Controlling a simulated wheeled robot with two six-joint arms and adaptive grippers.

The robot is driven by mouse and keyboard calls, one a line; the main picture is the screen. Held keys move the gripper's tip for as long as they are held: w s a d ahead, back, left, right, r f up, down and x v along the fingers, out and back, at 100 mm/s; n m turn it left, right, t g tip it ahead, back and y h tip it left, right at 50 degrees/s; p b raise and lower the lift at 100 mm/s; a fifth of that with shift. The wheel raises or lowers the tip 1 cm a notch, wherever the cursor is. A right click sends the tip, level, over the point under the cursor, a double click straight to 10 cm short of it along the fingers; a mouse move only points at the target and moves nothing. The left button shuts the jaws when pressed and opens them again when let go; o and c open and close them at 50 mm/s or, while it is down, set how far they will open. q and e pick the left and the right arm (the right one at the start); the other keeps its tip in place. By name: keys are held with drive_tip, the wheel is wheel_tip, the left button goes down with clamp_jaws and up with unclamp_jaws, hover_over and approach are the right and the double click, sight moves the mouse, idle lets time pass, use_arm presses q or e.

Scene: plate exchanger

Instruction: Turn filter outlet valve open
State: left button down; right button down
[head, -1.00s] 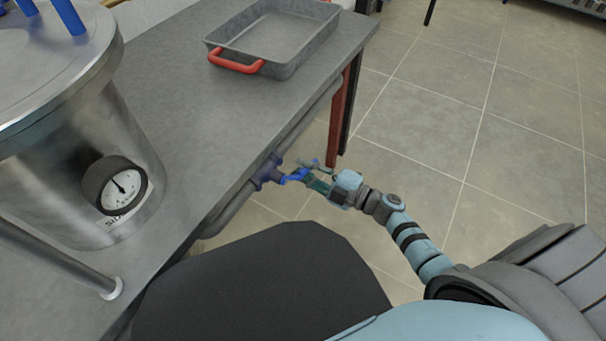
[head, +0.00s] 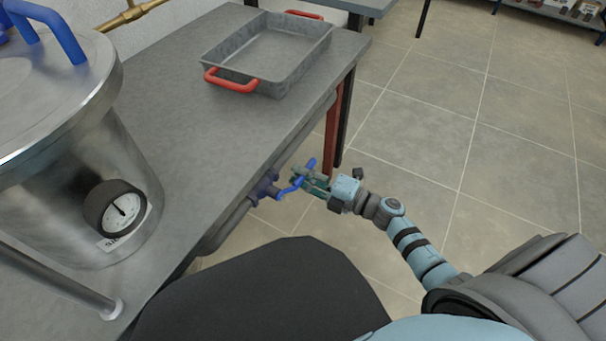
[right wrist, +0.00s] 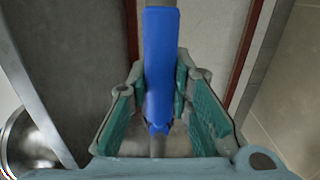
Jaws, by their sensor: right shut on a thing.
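The outlet valve (head: 266,187) sits on a grey pipe (head: 226,222) along the front edge of the bench. Its blue lever handle (head: 311,163) points up and to the right, away from the valve body. My right gripper (head: 299,179) is shut on the blue handle from the right. In the right wrist view the blue handle (right wrist: 160,60) runs lengthwise between the teal-padded fingers (right wrist: 163,95). The fingers hide part of the handle in the head view. My left gripper is not in view.
A steel filter vessel (head: 75,190) with a round gauge (head: 116,208) stands on the bench (head: 170,110) at left. A grey tray (head: 268,55) with red handles sits at the back of the bench. A red bench leg (head: 333,135) stands behind the gripper. The floor at right is clear.

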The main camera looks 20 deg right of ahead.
drive_tip(key=shift+r, duration=0.15)
drive_tip(key=c, duration=1.4)
unclamp_jaws()
drive_tip(key=shift+s, duration=0.1)
drive_tip(key=v, duration=1.1)
drive_tip(key=shift+s+d, duration=0.3)
